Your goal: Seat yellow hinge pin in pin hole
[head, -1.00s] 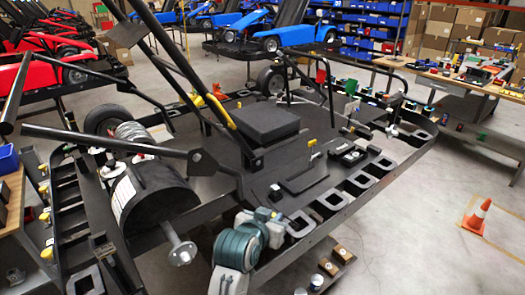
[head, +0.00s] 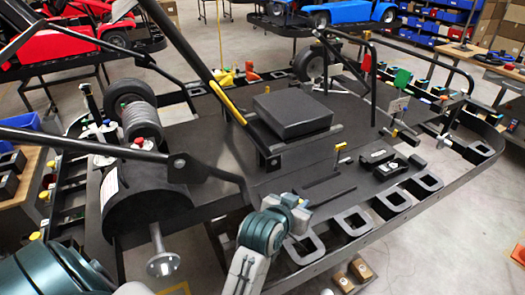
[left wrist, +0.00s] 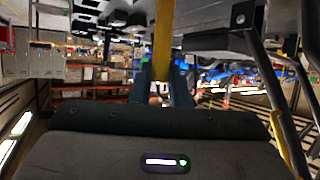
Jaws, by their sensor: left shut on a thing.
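My left gripper (head: 299,210) reaches in from the bottom, over the near edge of the dark kart stand (head: 215,140). In the left wrist view its two blue fingers (left wrist: 162,92) are shut on a yellow bar-like thing, which looks like the yellow hinge pin (left wrist: 163,42). The pin stretches away from the fingers and its far end is out of that frame. I cannot make out the pin hole. My right gripper is not in view.
A small yellow-topped post (head: 340,147) stands on the deck beside a black seat pad (head: 292,114). Black bars and a yellow-marked strut (head: 228,103) rise over the stand. Square openings (head: 352,222) line its near edge.

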